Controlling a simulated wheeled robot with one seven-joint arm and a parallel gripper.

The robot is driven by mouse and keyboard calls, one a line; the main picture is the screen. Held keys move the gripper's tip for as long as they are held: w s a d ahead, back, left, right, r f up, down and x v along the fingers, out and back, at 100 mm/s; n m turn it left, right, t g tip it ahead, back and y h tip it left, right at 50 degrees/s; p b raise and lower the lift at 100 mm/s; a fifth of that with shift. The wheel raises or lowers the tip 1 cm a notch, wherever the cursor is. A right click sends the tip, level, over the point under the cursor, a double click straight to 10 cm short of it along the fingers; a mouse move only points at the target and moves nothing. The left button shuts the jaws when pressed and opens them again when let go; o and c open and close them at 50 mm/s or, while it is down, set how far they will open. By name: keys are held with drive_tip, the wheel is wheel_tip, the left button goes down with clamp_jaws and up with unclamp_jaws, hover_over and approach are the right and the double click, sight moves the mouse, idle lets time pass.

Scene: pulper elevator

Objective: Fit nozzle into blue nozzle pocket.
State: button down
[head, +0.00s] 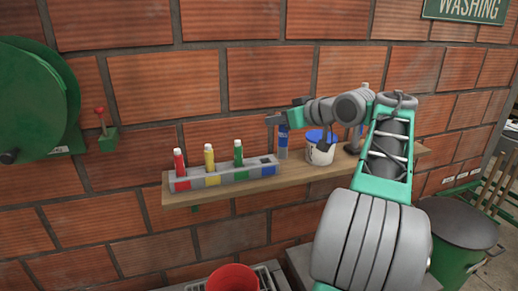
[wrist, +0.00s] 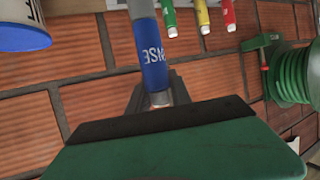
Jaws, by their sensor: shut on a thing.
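My gripper (head: 281,121) is shut on the blue nozzle (head: 283,142), which hangs roughly upright in the head view. In the wrist view the nozzle (wrist: 153,55) has a blue label band with lettering, and my gripper (wrist: 160,104) holds its end. The grey nozzle rack (head: 222,177) stands on the shelf. Its blue nozzle pocket (head: 268,171) at the right end is empty. The nozzle appears above and slightly right of this pocket, apart from it. Exact depth cannot be told.
Red (head: 179,162), yellow (head: 209,158) and green (head: 238,153) nozzles stand in the rack's other pockets. A white bucket with blue (head: 318,150) is right of the nozzle on the wooden shelf (head: 300,175). A brick wall is behind. A green reel (head: 35,100) is at left.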

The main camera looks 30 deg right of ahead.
drive_tip(key=shift+w+d+f+p, duration=0.45)
drive_tip(key=shift+w+f+p, duration=0.1)
drive_tip(key=shift+w+f, duration=1.55)
drive_tip(key=shift+w+d+f+p, duration=0.55)
drive_tip(key=shift+w+f, duration=1.45)
drive_tip(key=shift+w, duration=0.25)
drive_tip(key=shift+w+d+f+p, duration=0.4)
drive_tip(key=shift+w+f+p, duration=0.15)
drive_tip(key=shift+w+f, duration=1.55)
drive_tip(key=c, duration=1.6)
unclamp_jaws()
drive_tip(key=shift+w, duration=0.1)
drive_tip(key=o, duration=0.4)
drive_tip(key=shift+o, duration=0.2)
drive_tip(key=shift+r, duration=0.1)
